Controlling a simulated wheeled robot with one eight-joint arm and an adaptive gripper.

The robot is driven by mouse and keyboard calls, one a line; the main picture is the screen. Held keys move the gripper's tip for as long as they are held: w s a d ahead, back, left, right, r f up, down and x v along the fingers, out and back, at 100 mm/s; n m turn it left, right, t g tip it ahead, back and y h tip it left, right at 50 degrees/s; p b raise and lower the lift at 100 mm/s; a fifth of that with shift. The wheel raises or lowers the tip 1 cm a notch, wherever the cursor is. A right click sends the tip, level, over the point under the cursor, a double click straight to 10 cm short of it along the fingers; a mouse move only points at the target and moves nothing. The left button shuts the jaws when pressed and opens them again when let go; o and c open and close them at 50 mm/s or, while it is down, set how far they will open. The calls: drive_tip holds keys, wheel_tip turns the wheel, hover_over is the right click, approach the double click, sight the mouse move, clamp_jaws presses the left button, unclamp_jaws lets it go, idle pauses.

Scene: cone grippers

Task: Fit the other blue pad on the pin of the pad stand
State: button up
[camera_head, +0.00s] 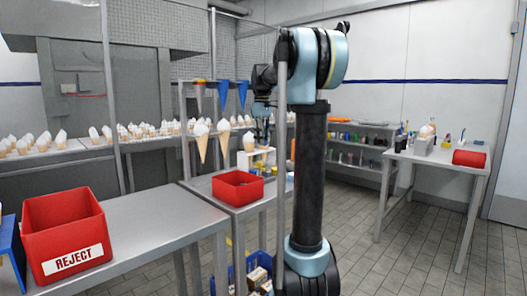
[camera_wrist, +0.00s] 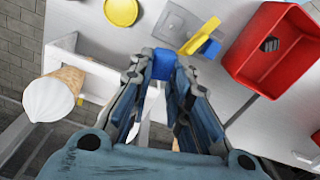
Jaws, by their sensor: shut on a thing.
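In the wrist view my gripper (camera_wrist: 164,75) is shut on a blue pad (camera_wrist: 163,64), which shows between the fingertips. A yellow piece (camera_wrist: 198,36) with a second blue piece (camera_wrist: 210,49) beside or on it lies to the upper right of the fingertips, apart from them. It may be the pad stand, but I cannot make out a pin. In the head view my arm hides most of this area, and the held pad cannot be made out.
A red bin (camera_wrist: 237,66) with a small dark block (camera_wrist: 270,44) inside stands at right. A cone (camera_wrist: 50,97) rests in a white holder (camera_wrist: 92,76) at left. A yellow disc (camera_wrist: 120,11) and a clear box (camera_wrist: 174,25) lie beyond the fingertips. A REJECT bin (camera_head: 65,235) stands on the near bench.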

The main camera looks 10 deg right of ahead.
drive_tip(key=shift+d, duration=0.1)
drive_tip(key=shift+s+d+f+m, duration=0.15)
drive_tip(key=shift+s+f+m, duration=0.25)
drive_tip(key=shift+f, duration=0.35)
drive_tip(key=shift+s+d+f+m, duration=0.1)
drive_tip(key=shift+s+f+m, duration=0.3)
drive_tip(key=shift+f, duration=0.4)
drive_tip(key=shift+s+d+f+m, duration=0.15)
drive_tip(key=shift+s+f+m, duration=0.1)
drive_tip(key=shift+f+m, duration=0.4)
drive_tip(key=shift+f, duration=0.1)
drive_tip(key=shift+f, duration=0.1)
drive_tip(key=shift+f, duration=1.65)
drive_tip(key=shift+f, duration=1.35)
idle(0.6)
drive_tip(key=o, duration=0.9)
drive_tip(key=shift+c, duration=0.2)
drive_tip(key=shift+o, duration=0.3)
